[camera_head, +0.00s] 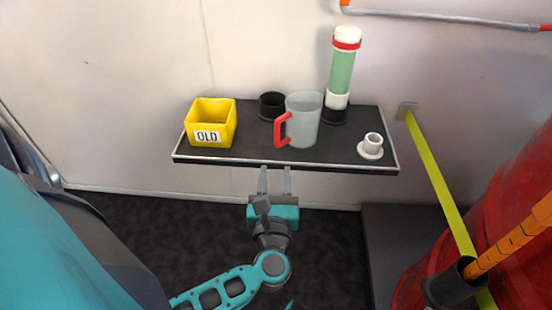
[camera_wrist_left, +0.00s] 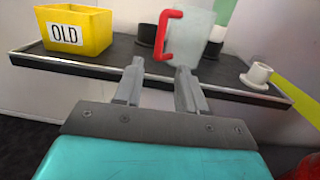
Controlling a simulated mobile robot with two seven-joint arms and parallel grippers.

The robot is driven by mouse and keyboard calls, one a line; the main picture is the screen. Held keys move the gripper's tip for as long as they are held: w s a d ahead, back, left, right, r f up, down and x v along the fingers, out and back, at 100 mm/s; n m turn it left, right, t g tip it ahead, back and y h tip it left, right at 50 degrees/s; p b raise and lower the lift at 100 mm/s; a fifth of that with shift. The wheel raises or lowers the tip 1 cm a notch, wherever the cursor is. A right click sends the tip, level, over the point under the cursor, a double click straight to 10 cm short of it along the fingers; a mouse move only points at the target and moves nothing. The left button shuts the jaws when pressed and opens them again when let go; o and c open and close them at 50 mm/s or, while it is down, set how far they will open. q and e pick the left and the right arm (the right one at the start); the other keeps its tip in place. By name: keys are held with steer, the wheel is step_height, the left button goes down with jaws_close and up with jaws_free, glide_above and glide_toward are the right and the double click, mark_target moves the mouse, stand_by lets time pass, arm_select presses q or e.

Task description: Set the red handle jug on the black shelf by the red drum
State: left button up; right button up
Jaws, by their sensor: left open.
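The jug (camera_head: 304,119), grey and translucent with a red handle (camera_head: 282,130), stands upright on the black shelf (camera_head: 245,151). The handle faces left and toward me. The jug (camera_wrist_left: 190,38) also shows in the left wrist view, with its handle at the upper middle. My left gripper (camera_head: 275,172) is open and empty at the shelf's front edge, just in front of the jug and apart from it. In the left wrist view its two fingers (camera_wrist_left: 160,72) point at the jug. The red drum (camera_head: 500,225) stands at the right. My right gripper is not in view.
On the shelf are a yellow box marked OLD (camera_head: 211,123), a black cup (camera_head: 271,105), a tall green tube with a red band (camera_head: 341,72) and a white flanged fitting (camera_head: 371,147). A yellow strap (camera_head: 440,180) runs from the wall past the drum. The shelf's front middle is clear.

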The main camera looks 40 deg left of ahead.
arm_select(q)
steer(key=d+r+m+t+h, duration=0.15)
steer(key=d+m+h, duration=0.55)
steer(key=m, duration=0.7)
steer(key=d+r+m+t+h, duration=0.1)
steer(key=d+r+m+h, duration=0.1)
steer(key=d+m+h, duration=0.8)
steer(key=s+a+f+m+g+y, duration=0.1)
steer(key=s+a+f+m+g, duration=0.1)
steer(key=m, duration=0.9)
steer(key=s+a+f+m+g+y, duration=0.2)
steer(key=s+f+m+g, duration=0.2)
steer(key=f+m, duration=0.3)
steer(key=m+g, duration=0.1)
steer(key=m, duration=0.2)
steer(key=shift+a+m, duration=0.2)
steer(key=shift+m, duration=0.2)
steer(key=shift+f+g, duration=0.1)
steer(key=shift+g, duration=0.15)
